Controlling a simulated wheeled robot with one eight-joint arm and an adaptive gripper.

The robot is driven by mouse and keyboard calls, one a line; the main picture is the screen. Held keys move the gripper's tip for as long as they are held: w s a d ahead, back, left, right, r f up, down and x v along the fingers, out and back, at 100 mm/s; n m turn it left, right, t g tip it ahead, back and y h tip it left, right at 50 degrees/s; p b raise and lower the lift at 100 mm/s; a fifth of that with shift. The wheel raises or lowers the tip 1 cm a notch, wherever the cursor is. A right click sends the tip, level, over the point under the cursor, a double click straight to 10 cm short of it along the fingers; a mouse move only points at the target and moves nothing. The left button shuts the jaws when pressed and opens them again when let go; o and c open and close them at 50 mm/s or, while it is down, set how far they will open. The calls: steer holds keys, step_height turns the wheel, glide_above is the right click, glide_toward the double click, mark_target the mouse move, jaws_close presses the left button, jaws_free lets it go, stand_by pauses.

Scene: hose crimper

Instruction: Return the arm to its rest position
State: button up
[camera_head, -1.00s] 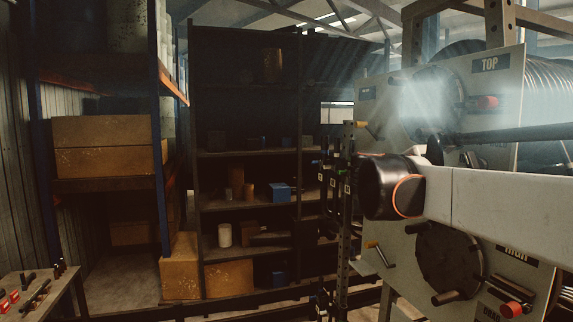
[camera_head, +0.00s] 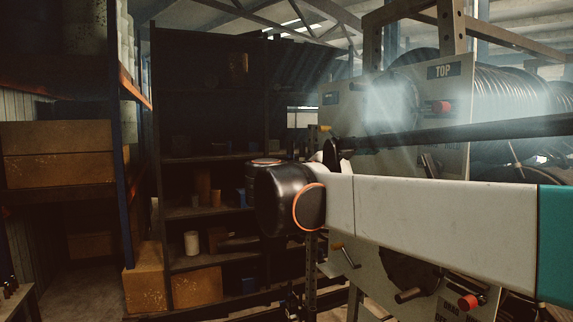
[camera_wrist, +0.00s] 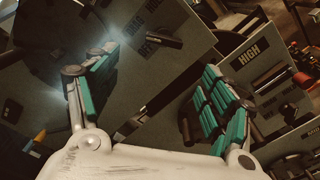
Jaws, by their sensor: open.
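My gripper (camera_wrist: 155,92) shows in the wrist view with its two teal-padded fingers spread wide apart. Nothing is held between them. Grey machine panels lie beyond the fingers, one with a HIGH label (camera_wrist: 252,58). I cannot tell how far the fingertips are from the panels. In the head view my pale arm link and its black joint with an orange ring reach across the right half, in front of the machine. The gripper itself is hidden or out of frame there.
The grey reel machine (camera_head: 352,110), with a TOP label and red knobs, stands at the right, close behind my arm. A dark shelf unit (camera_head: 205,160) stands at the back middle. Orange-blue racking with boxes (camera_head: 58,153) is at the left. Floor shows at lower left.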

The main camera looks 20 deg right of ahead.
steer(key=shift+s, duration=0.35)
steer(key=s+a+f+t+y+b, duration=0.1)
steer(key=s+f+y+b, duration=0.3)
steer(key=f, duration=0.7)
steer(key=f+m+y+b, duration=0.1)
steer(key=f+b, duration=0.5)
steer(key=f, duration=0.5)
steer(key=s+a+f+t+y+b, duration=0.1)
steer(key=s+f+y+b, duration=0.3)
steer(key=f, duration=0.8)
steer(key=s+a+f+m+t+y+b, duration=0.1)
steer(key=a+f+b, duration=0.4)
steer(key=f, duration=0.6)
steer(key=s+a+f+m+t+y+b, duration=0.1)
steer(key=s+a+f+m+y+b, duration=0.1)
steer(key=a+f+y+b, duration=0.3)
steer(key=s+a+f+m+t+y+b, duration=0.1)
steer(key=a+f+b, duration=0.5)
steer(key=f, duration=1.3)
steer(key=s+m+y+b, duration=0.1)
steer(key=m+y+b, duration=0.1)
steer(key=b, duration=0.1)
steer(key=shift+s+a+f+t+b, duration=0.2)
steer(key=shift+s+a+t+b, duration=0.1)
steer(key=shift+a+b, duration=0.1)
steer(key=shift+c, duration=0.2)
